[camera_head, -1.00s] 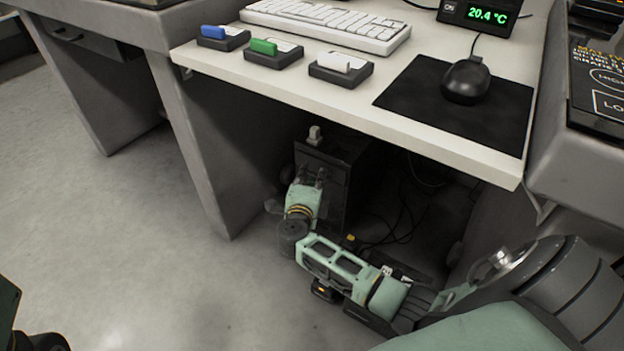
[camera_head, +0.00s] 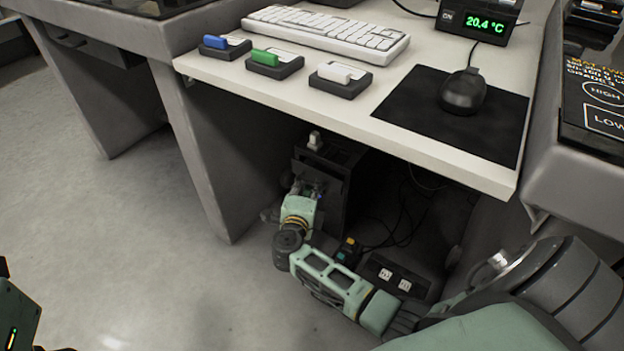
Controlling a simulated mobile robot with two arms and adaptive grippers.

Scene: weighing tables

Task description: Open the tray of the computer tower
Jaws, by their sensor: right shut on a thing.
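The dark computer tower (camera_head: 351,166) stands on the floor in the shade under the white table. My right arm reaches in low from the right. My right gripper (camera_head: 310,187) is at the tower's upper front, its fingers shut on the tray. The tray is a dark part at the front, largely hidden by the fingers and shade; how far it stands out is hard to tell. Part of my left arm shows at the lower left edge, but its gripper is out of view.
The white tabletop (camera_head: 300,92) overhangs the tower. A small white object (camera_head: 315,141) stands on the tower. A socket block (camera_head: 394,279) and cables lie on the floor to the right. A grey table leg (camera_head: 207,165) is at left; open floor lies left of it.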

